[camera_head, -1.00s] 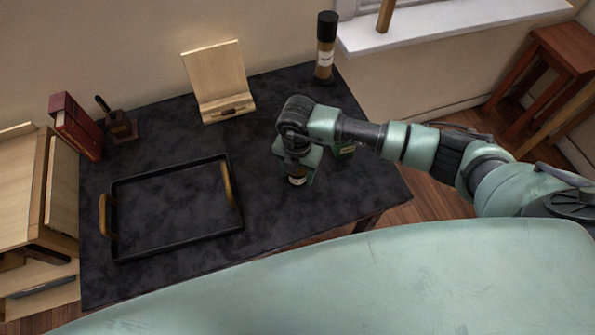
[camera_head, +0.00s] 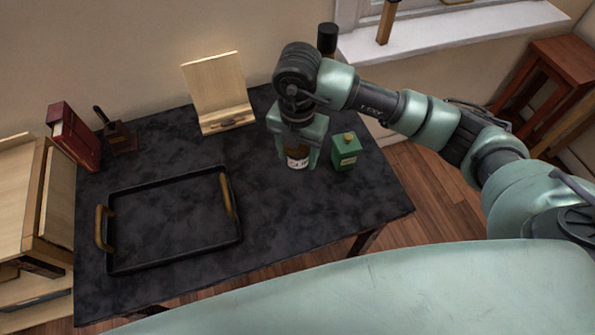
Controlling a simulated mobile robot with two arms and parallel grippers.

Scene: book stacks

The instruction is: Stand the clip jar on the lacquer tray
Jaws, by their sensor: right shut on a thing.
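The lacquer tray (camera_head: 170,263) is black with two brass-coloured handles. It lies empty on the left part of the dark table. My right gripper (camera_head: 298,158) is shut on the clip jar (camera_head: 297,163), a brown jar with a white label. The jar hangs upright, apparently a little above the table, to the right of the tray. The gripper hides its upper part. My left gripper is not in view.
A green tin (camera_head: 346,152) stands close to the right of the jar. A wooden stand (camera_head: 217,92), a dark bottle (camera_head: 327,40), a red book (camera_head: 74,136) and a small dark holder (camera_head: 121,138) are at the back. The table (camera_head: 270,225) is clear between jar and tray.

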